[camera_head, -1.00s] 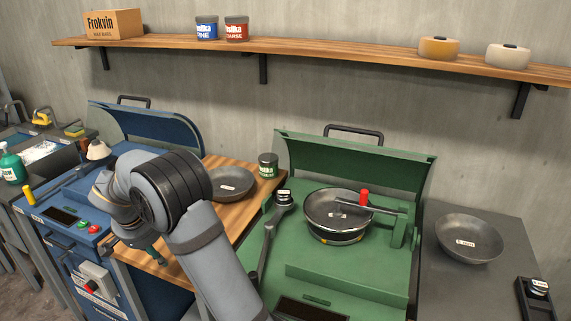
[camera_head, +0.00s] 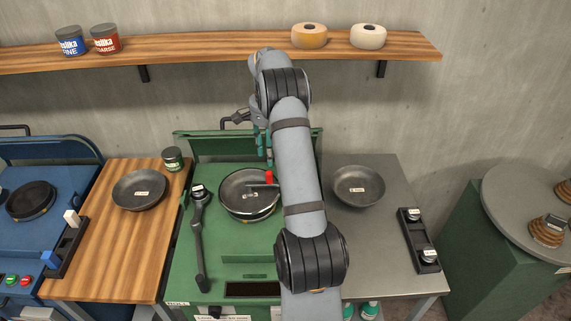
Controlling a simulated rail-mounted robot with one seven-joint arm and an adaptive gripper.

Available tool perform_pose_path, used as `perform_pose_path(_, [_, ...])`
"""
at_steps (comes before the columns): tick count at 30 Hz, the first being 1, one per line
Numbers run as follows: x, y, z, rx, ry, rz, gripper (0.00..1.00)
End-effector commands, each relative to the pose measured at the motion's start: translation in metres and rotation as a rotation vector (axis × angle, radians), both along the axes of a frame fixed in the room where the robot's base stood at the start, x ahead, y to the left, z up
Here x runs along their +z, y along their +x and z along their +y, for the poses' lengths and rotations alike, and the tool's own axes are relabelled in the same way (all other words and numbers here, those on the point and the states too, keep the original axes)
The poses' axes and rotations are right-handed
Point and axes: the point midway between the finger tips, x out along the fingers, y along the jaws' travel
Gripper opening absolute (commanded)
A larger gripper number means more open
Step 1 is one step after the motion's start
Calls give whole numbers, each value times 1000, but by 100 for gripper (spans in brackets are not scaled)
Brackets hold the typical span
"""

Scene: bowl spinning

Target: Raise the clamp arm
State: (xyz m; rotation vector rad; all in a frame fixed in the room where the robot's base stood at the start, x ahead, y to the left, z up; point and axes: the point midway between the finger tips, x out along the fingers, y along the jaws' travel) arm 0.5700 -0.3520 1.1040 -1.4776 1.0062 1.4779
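The clamp arm (camera_head: 262,185) is a thin grey bar with a red knob (camera_head: 269,177). It lies level across the dark bowl (camera_head: 236,193) on the green machine (camera_head: 235,237). Its right end and mount are hidden behind my arm. My gripper (camera_head: 264,157) hangs at the left side of my raised arm, in front of the machine's raised green lid (camera_head: 220,147). In the picture it is just above the red knob and appears apart from it. The fingers are small and partly covered by my arm, so their opening is unclear.
A grey lever-like tool (camera_head: 199,240) lies left of the bowl. Other bowls rest on the wooden table (camera_head: 118,240) and the grey table (camera_head: 380,236). A wooden shelf (camera_head: 210,54) with tins and round pads runs above. A blue machine (camera_head: 50,215) stands left.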

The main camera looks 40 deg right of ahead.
Motion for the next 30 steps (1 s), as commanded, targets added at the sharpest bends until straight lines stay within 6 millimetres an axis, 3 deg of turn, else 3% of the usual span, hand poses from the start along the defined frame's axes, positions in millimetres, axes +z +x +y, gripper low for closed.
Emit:
perform_pose_path(16, [-87, -1, 1, 1, 1, 4, 37])
perform_pose_path(21, [-99, 0, 1, 1, 0, 2, 37])
perform_pose_path(30, [-100, 0, 1, 1, -1, 1, 36])
